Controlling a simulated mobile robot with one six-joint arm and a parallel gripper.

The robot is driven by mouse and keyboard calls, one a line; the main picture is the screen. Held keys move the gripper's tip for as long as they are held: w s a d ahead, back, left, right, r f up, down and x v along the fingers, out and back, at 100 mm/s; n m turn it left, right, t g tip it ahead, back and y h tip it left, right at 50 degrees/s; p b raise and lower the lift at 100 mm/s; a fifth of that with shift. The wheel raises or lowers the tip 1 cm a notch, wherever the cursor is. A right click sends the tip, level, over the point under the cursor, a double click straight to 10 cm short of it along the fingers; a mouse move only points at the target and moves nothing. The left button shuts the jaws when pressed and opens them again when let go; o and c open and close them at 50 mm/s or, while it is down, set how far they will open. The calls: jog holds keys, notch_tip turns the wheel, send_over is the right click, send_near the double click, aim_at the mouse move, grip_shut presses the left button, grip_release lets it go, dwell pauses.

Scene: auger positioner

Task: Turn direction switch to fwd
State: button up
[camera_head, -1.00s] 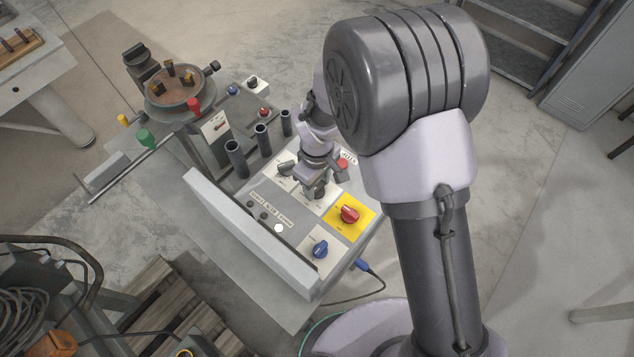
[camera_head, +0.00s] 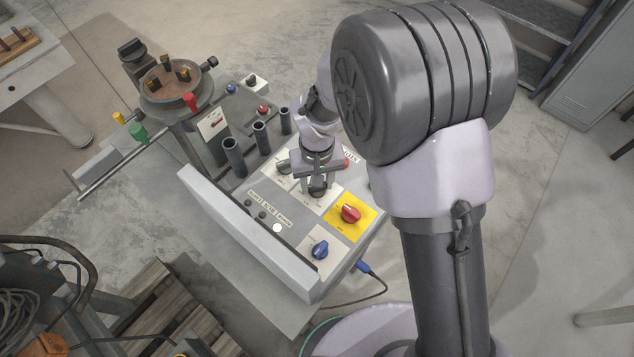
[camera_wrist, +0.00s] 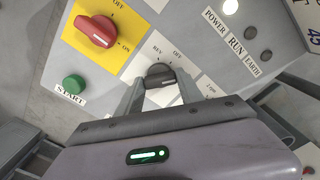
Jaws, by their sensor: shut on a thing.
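The direction switch is a dark rotary knob (camera_wrist: 160,76) on a white plate, with the labels REV and OFF above it in the wrist view. In the head view my gripper (camera_head: 318,182) sits over the control panel (camera_head: 297,238), and the knob is mostly covered.
A red switch (camera_wrist: 95,30) on a yellow plate and a green START button (camera_wrist: 74,84) are close by. A blue knob (camera_head: 320,250) is near the panel's front corner. A raised grey ledge (camera_head: 240,236) and upright black tubes (camera_head: 261,134) flank the panel.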

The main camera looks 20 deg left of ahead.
jog(key=shift+m, duration=0.6)
jog(key=o, duration=1.4)
notch_tip(320, 180, up, 17)
jog(key=p, duration=0.4)
jog(key=shift+r, duration=0.2)
